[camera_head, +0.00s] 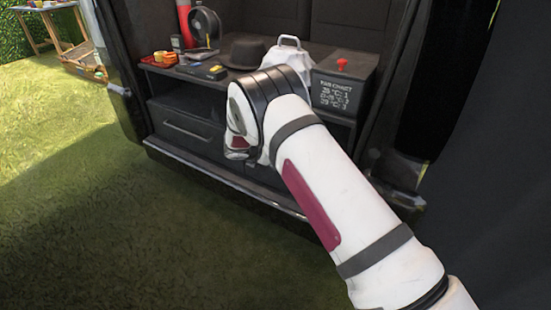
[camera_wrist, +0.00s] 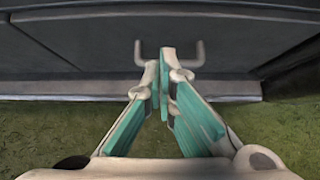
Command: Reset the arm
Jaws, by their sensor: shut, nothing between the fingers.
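My arm (camera_head: 320,190) reaches from the lower right across the head view toward the open back of a dark vehicle. Its wrist end bends down in front of the drawers, and my gripper is hidden behind it there. In the wrist view my gripper (camera_wrist: 165,62) shows with its teal-padded fingers together at the tips and nothing between them. The fingertips appear in front of a grey drawer handle (camera_wrist: 190,55); I cannot tell whether they touch it.
The vehicle's shelf (camera_head: 185,75) holds a black hat (camera_head: 243,52), a white lidded object (camera_head: 288,52), a black box (camera_head: 343,84) with a red knob and a small fan (camera_head: 205,25). A closed drawer (camera_head: 188,127) lies below. Open grass (camera_head: 110,220) spreads at left.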

